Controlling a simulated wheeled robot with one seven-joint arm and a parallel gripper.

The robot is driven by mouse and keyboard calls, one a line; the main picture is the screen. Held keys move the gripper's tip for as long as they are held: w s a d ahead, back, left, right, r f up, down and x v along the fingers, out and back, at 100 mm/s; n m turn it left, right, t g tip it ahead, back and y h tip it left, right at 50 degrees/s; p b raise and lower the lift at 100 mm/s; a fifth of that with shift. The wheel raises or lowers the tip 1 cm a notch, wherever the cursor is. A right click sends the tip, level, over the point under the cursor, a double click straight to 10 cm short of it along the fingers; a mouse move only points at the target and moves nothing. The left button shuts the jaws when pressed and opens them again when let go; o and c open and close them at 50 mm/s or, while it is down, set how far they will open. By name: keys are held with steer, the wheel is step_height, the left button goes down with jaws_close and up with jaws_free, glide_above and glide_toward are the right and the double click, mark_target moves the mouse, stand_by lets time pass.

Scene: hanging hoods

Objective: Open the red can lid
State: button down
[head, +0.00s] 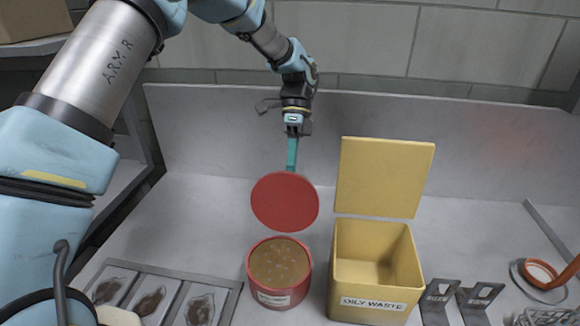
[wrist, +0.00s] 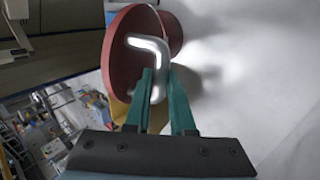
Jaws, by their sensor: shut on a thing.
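The red can (head: 279,285) stands on the bench in the head view, open at the top, with brownish contents showing inside. Its round red lid (head: 285,202) is raised above and behind the can, tilted steeply with its flat face toward the head camera. My gripper (head: 291,166) is behind the lid, its teal fingers reaching down to it. In the wrist view the teal fingers of my gripper (wrist: 155,85) are shut on a bent metal handle (wrist: 150,45) on the lid (wrist: 120,50). The fingertips are hidden behind the lid in the head view.
A yellow bin (head: 376,270) labelled OILY WASTE stands right of the can, its yellow lid (head: 384,178) upright. A tray with dark pieces (head: 158,296) lies front left. Metal brackets (head: 458,300) and an orange-rimmed item (head: 541,272) are at right. Bench behind the can is clear.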

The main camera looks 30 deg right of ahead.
steer(key=shift+f, duration=0.15)
steer(key=c, duration=0.8)
jaws_free()
steer(key=shift+o, duration=0.2)
steer(key=shift+w, duration=0.1)
steer(key=b+v, duration=0.3)
steer(key=v, duration=0.8)
steer(key=shift+b, duration=0.35)
